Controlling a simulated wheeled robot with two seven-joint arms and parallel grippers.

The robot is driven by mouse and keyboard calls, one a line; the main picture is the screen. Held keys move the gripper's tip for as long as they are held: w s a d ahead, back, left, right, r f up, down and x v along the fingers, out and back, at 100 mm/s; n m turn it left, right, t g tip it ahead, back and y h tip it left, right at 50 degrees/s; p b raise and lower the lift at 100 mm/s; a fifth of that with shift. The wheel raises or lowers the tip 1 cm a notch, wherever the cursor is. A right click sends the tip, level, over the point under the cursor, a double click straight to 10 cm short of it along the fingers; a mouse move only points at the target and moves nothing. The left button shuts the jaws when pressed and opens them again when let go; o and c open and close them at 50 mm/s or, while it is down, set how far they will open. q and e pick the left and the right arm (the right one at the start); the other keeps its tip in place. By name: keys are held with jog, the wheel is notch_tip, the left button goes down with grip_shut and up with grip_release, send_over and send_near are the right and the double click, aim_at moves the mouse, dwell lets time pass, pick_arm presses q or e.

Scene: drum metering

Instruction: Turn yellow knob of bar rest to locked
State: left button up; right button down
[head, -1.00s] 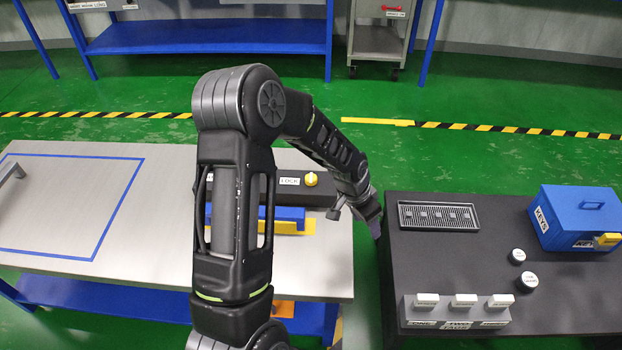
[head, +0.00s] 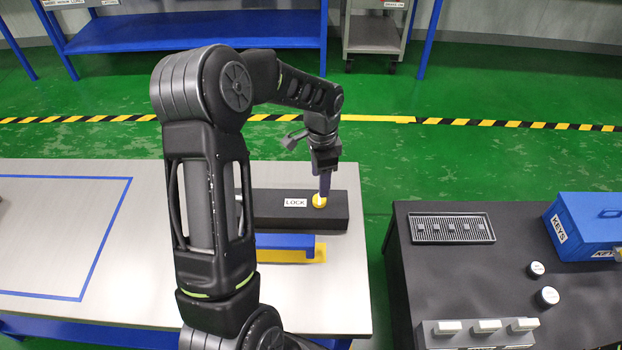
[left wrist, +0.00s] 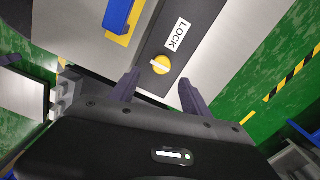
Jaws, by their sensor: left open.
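The yellow knob (head: 319,201) sits on top of a black bar rest (head: 262,212) on the steel table, just right of a white LOCK label (head: 295,202). In the left wrist view the yellow knob (left wrist: 160,65) shows a pale ridge across its face, next to the LOCK label (left wrist: 176,34). My left gripper (head: 323,190) points down at the knob from above. In the left wrist view my left gripper (left wrist: 158,90) has its two fingers spread apart and nothing between them, with the knob just beyond the fingertips. My right gripper is out of view.
A blue block with a yellow base (head: 290,249) lies in front of the bar rest. A dark table at right holds a drain tray (head: 452,228), a blue KEYS box (head: 585,227) and white-topped round items (head: 547,297).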

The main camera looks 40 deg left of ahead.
aim_at(319, 201)
pick_arm(q)
jog(key=shift+w+a, duration=0.2)
jog(key=shift+a, duration=0.05)
jog(key=shift+s+d+r, duration=0.1)
jog(key=shift+d+r, duration=0.05)
jog(key=shift+f, duration=3.95)
jog(key=shift+c, duration=0.2)
grip_shut()
